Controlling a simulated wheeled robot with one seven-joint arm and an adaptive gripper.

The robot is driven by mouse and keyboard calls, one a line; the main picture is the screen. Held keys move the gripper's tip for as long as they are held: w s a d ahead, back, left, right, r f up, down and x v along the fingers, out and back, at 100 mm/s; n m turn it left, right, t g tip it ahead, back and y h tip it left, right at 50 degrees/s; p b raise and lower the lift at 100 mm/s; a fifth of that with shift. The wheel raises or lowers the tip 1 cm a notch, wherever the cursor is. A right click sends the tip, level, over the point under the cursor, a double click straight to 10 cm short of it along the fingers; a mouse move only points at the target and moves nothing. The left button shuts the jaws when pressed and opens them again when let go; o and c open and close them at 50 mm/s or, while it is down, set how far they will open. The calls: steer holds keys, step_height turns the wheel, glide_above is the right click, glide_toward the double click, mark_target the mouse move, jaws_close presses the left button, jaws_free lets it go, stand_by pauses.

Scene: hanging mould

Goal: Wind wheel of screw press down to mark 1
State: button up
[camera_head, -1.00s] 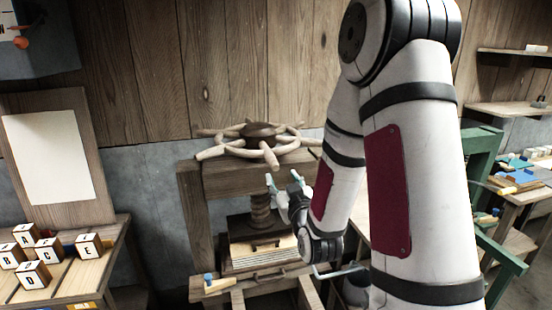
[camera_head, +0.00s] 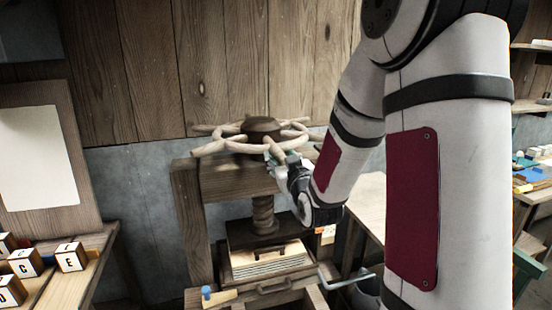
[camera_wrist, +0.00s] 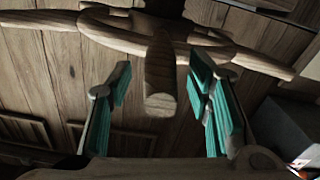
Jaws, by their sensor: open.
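The wooden spoked wheel (camera_head: 215,146) lies flat on top of the screw press in the head view. The thick wooden screw (camera_head: 263,214) runs down from the beam to a dark pressing plate (camera_head: 240,234) above a stack of pale sheets (camera_head: 262,262). My gripper (camera_head: 275,158) is at the wheel's near right rim. In the wrist view my gripper (camera_wrist: 160,105) is open, with green-padded fingers on either side of one wheel handle (camera_wrist: 160,82). Gaps show between the handle and both fingers. Mark 1 cannot be made out.
A bench with lettered blocks (camera_head: 72,257) stands at the left, under a board with a blank sheet (camera_head: 32,158). A blue-ended tool (camera_head: 208,294) lies at the press front. A table (camera_head: 368,205) stands right of the press. The wood wall is close behind.

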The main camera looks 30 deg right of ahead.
steer(key=shift+x, duration=1.35)
steer(key=shift+c, duration=0.2)
jaws_close()
